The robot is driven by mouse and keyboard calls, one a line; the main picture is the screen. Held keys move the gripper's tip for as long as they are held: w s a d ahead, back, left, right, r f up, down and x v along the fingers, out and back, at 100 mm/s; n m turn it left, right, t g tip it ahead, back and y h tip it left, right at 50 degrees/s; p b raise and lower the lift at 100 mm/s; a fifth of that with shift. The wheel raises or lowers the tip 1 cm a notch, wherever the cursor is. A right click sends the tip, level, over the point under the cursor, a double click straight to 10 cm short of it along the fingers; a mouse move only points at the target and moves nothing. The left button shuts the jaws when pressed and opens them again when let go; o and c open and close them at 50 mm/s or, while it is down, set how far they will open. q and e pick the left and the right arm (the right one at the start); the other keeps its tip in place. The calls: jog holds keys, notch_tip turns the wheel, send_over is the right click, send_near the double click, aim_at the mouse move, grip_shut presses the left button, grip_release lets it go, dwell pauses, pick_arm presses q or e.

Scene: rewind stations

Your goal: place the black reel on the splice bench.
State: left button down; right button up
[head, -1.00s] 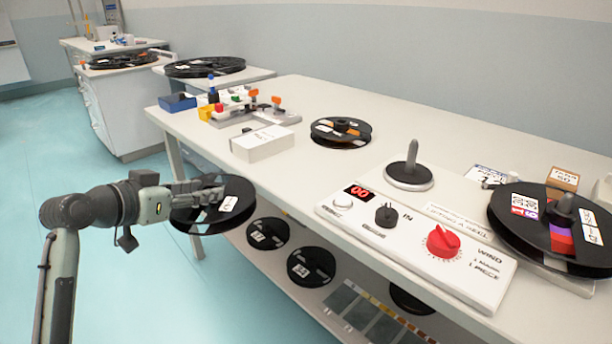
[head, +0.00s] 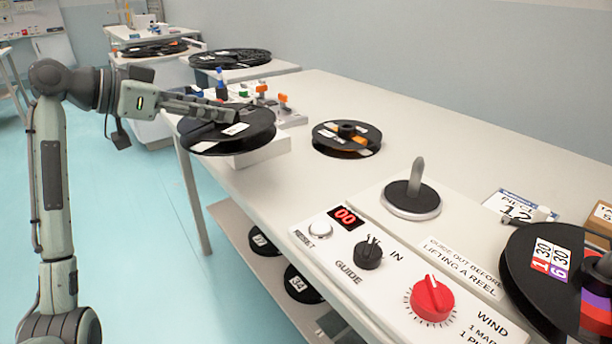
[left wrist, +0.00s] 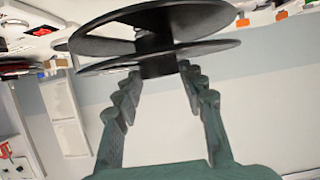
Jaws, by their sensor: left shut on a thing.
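My left gripper (head: 212,108) is shut on a black reel (head: 230,130) with a white label on top. It holds the reel roughly level, in front of and partly over a white box (head: 262,151) at the far left end of the long white bench (head: 310,100). I cannot tell whether the reel touches the box. In the left wrist view the reel (left wrist: 100,46) shows from its side, its hub between the fingertips (left wrist: 157,75). No label marks which surface is the splice bench. My right gripper is not in view.
Clamps with orange tops (head: 262,88) stand behind the held reel. Another black reel (head: 346,150) lies mid-bench. Nearer are a spindle (head: 412,198), a control panel (head: 392,262) and a large reel (head: 540,270). Side tables behind hold more reels (head: 232,58).

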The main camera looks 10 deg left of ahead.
aim_at(266, 138)
pick_arm(q)
jog(key=shift+w+d, duration=0.1)
jog(key=shift+d, duration=0.1)
jog(key=d+f, duration=0.2)
jog(key=d, duration=0.1)
jog(key=w+d+f, duration=0.1)
jog(key=d+f, duration=0.1)
jog(key=d, duration=0.2)
jog(key=w+d+f, duration=0.1)
jog(key=d+f, duration=0.1)
jog(key=d, duration=0.1)
jog(key=shift+w+d+f+p, duration=0.2)
jog(key=shift+p, duration=0.1)
jog(key=shift+w+d+f, duration=0.1)
jog(key=shift+d+f, duration=0.1)
jog(key=shift+d, duration=0.1)
jog(key=shift+f, duration=2.05)
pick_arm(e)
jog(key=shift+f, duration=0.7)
pick_arm(q)
jog(key=shift+f, duration=0.1)
jog(key=c, duration=1.2)
grip_release()
jog(key=o, duration=0.3)
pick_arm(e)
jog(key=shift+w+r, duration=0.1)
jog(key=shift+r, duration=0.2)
